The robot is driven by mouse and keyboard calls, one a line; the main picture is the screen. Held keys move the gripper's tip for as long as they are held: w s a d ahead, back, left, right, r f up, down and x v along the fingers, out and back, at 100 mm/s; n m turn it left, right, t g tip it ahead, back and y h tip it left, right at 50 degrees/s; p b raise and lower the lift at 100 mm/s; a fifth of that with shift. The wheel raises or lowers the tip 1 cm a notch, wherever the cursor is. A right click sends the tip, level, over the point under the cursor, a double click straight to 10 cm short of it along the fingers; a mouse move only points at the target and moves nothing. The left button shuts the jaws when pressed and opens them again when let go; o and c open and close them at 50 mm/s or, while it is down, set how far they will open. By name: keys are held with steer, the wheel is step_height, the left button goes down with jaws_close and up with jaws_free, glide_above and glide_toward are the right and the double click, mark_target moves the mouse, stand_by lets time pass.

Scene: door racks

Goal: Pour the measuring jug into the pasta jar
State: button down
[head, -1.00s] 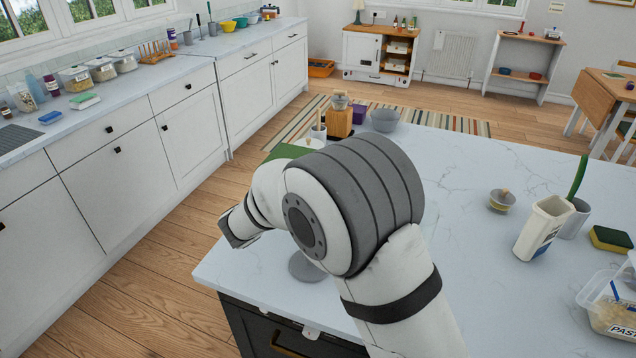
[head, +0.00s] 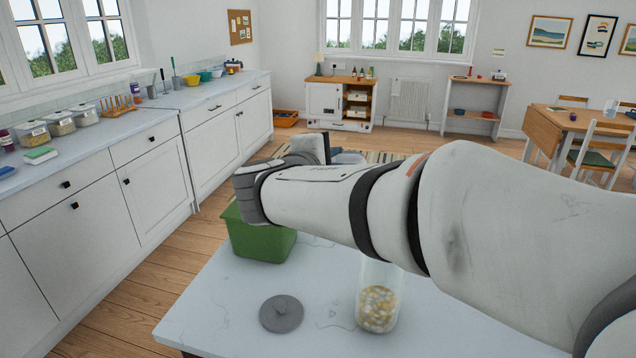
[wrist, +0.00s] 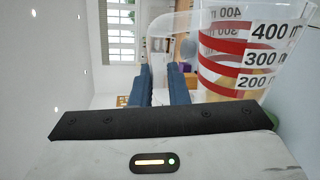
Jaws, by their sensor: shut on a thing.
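The clear measuring jug (wrist: 228,60) with red bands and black numbers fills the right of the wrist view. My gripper (wrist: 165,75) is shut on the jug at its handle side, with blue fingers. The room's ceiling lies to the left there, so the jug appears tilted far over. Something yellowish shows low in it; how much is unclear. In the head view my arm hides the jug. The glass pasta jar (head: 378,303), partly filled with pale pasta, stands upright on the worktop below my arm, its top hidden behind the arm.
A grey round lid (head: 281,314) lies left of the jar on the marble worktop (head: 215,305). A green box (head: 258,240) stands at the far left edge. A counter with food tubs (head: 60,124) runs along the left wall. The worktop's right side is hidden by my arm.

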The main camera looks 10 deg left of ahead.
steer(key=d+b, duration=0.1)
steer(key=b, duration=0.1)
steer(key=d+m+b, duration=0.1)
steer(key=shift+s+r+y+b, duration=0.2)
steer(key=shift+r+y+b, duration=0.1)
steer(key=shift+b, duration=0.1)
steer(key=shift+d+r+m+b, duration=0.1)
steer(key=shift+d+m+b, duration=0.2)
steer(key=shift+m+b, duration=0.4)
steer(key=d+r+b, duration=0.1)
steer(key=d+r+m+b, duration=0.1)
steer(key=b, duration=0.1)
steer(key=shift+s+d+m+y, duration=0.3)
steer(key=shift+s+d+y, duration=0.05)
steer(key=shift+y, duration=0.05)
steer(key=shift+a+f, duration=0.1)
steer(key=shift+s+d+b, duration=0.35)
steer(key=shift+b, duration=0.55)
steer(key=shift+s+d+r+m+b, duration=0.15)
steer(key=shift+d+m+b, duration=0.35)
steer(key=shift+b, duration=0.35)
steer(key=shift+s+d+r+m+b, duration=0.1)
steer(key=shift+d+m+b, duration=0.4)
steer(key=shift+b, duration=0.3)
steer(key=shift+s+d+m+t+y+b, duration=0.2)
steer(key=shift+d+m+t+y+b, duration=0.35)
steer(key=shift+d+b, duration=0.8)
